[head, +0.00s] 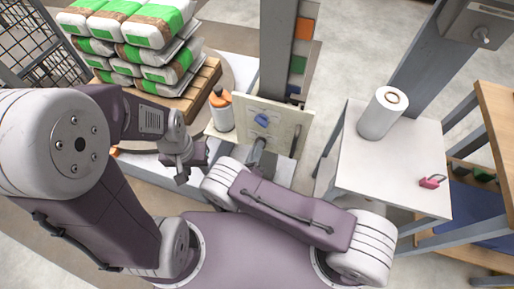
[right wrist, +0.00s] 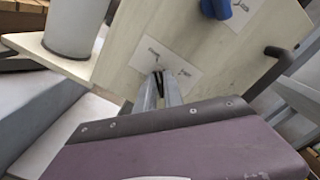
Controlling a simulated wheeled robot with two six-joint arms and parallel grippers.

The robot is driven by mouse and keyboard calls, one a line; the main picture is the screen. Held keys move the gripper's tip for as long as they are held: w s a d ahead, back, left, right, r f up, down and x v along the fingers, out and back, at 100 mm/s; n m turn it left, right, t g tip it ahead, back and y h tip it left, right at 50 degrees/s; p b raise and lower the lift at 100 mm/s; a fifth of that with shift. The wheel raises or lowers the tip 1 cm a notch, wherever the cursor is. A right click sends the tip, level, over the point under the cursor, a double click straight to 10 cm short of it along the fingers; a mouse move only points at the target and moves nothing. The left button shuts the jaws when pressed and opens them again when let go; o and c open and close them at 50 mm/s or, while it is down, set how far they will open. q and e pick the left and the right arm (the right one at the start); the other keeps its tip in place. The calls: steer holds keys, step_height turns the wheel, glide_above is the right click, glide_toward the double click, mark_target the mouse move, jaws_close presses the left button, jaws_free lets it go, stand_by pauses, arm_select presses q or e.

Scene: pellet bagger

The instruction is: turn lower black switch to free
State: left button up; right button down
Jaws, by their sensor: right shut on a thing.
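The pale switch panel (head: 285,112) stands upright at the grey post in the head view and fills much of the right wrist view (right wrist: 125,65). Its blue switch (head: 262,120) also shows at the top of the right wrist view (right wrist: 217,8). The lower black switch (right wrist: 159,69) sits on a white label with writing on both sides; the words are too small to read. My right gripper (right wrist: 160,80) is shut on the black switch, which is mostly hidden between the fingertips. My left gripper (head: 186,170) hangs left of the panel, its jaw opening unclear.
An orange-capped bottle (head: 221,110) stands just left of the panel. Stacked bags (head: 140,45) lie on a pallet behind it. Floor shows between panel and cabinet.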

steer(key=c, duration=1.5)
jaws_free()
steer(key=shift+o, duration=0.2)
